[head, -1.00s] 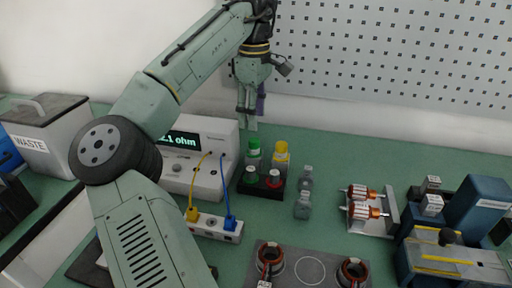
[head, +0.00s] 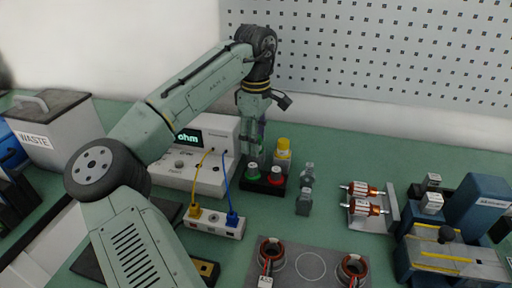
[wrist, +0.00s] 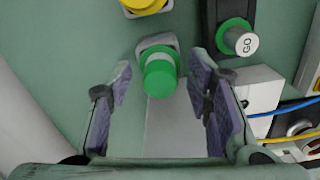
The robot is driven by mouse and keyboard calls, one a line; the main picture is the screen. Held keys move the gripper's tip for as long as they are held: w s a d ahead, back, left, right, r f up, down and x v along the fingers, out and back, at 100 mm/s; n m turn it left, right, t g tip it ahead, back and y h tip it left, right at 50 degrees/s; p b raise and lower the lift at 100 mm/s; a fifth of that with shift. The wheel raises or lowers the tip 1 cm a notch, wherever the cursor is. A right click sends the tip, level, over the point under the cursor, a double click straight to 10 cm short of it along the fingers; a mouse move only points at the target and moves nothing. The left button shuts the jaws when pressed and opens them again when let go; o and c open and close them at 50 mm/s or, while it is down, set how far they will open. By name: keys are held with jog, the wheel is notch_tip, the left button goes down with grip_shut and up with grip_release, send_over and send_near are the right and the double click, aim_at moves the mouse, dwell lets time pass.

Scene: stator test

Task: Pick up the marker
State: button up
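I cannot make out any object that is clearly a marker in either view. My gripper (head: 252,140) points down in front of the pegboard wall, beside the meter. In the wrist view it is open (wrist: 160,85), with purple pads on both fingers. A small clear bottle with a green cap (wrist: 158,78) lies between and just beyond the fingertips. No finger is seen closed on it, and I cannot tell if they touch. In the head view my gripper hides most of this bottle. A yellow-capped bottle (head: 283,146) stands to its right and shows in the wrist view (wrist: 145,4).
A black block with a green GO knob (wrist: 238,38) and a red knob (head: 276,175) stands close by. The white meter (head: 205,178), blue and yellow cables and a power strip (head: 216,222) are left.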

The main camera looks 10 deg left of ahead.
grip_shut()
dwell(0.3)
jog(key=shift+r, duration=0.1)
